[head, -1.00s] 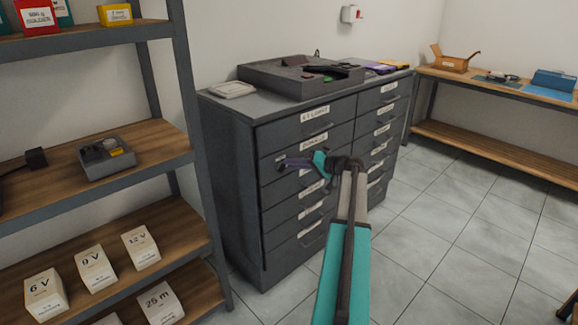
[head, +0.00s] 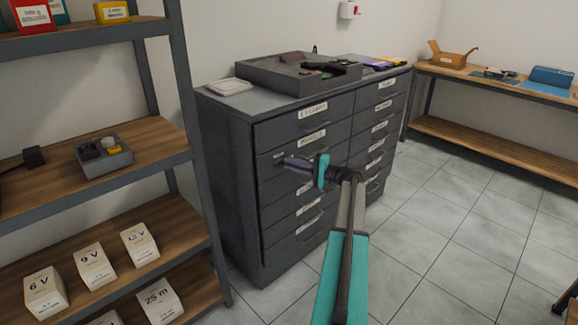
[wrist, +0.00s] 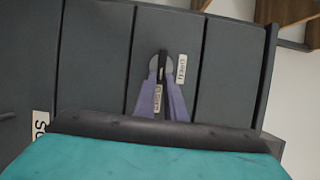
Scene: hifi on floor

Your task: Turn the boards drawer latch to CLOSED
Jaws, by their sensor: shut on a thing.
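The grey drawer cabinet (head: 228,170) stands in the middle of the head view. My gripper (head: 283,158) reaches to the left part of a drawer front in its left column. In the wrist view my gripper (wrist: 163,66) has its two purple fingers converging on a small dark latch (wrist: 163,72) on the drawer front. It is shut on the latch, with grey fingertips on either side. A small white label (wrist: 182,68) sits just right of the fingertips, and another (wrist: 158,98) shows between the fingers. Their lettering is too small to read surely. The fingers hide part of the latch.
A shelf unit (head: 180,100) with labelled boxes stands close on the left. A grey tray (head: 262,76) lies on the cabinet top. A workbench (head: 480,82) stands at the back right. The tiled floor (head: 450,230) right of the cabinet is clear.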

